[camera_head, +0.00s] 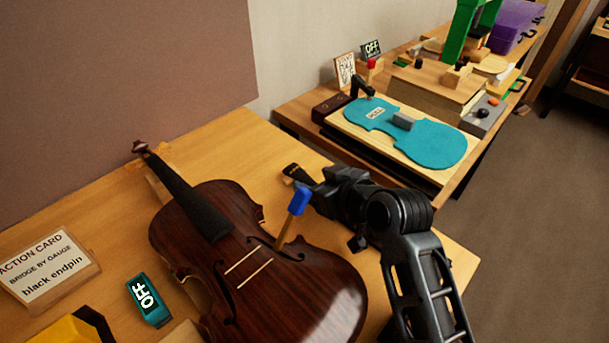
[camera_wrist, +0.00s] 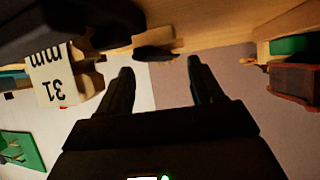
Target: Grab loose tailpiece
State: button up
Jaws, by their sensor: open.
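My gripper (camera_head: 318,184) is above the bench at the right of the brown violin (camera_head: 290,302), its fingers pointing left. In the wrist view my gripper (camera_wrist: 160,66) is open, with nothing between its fingers. A dark, flat, rounded piece (camera_wrist: 155,53) shows ahead, in line with the gap between the fingertips; it may be the loose tailpiece. In the head view a small black piece (camera_head: 296,171) with a light edge shows just beyond the fingers. I cannot tell for sure that it is the same piece.
A blue-topped wooden stick (camera_head: 299,201) stands up at the violin, close to my gripper. A teal violin-shaped plate (camera_head: 425,143) lies on the bench behind. A 31 mm label (camera_wrist: 57,78) shows left.

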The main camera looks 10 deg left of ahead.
aim_at(307, 180)
jog(key=shift+x, duration=1.3)
jog(key=shift+c, duration=0.2)
jog(key=c, duration=1.1)
jog(key=shift+r, duration=0.1)
jog(key=shift+c, duration=0.2)
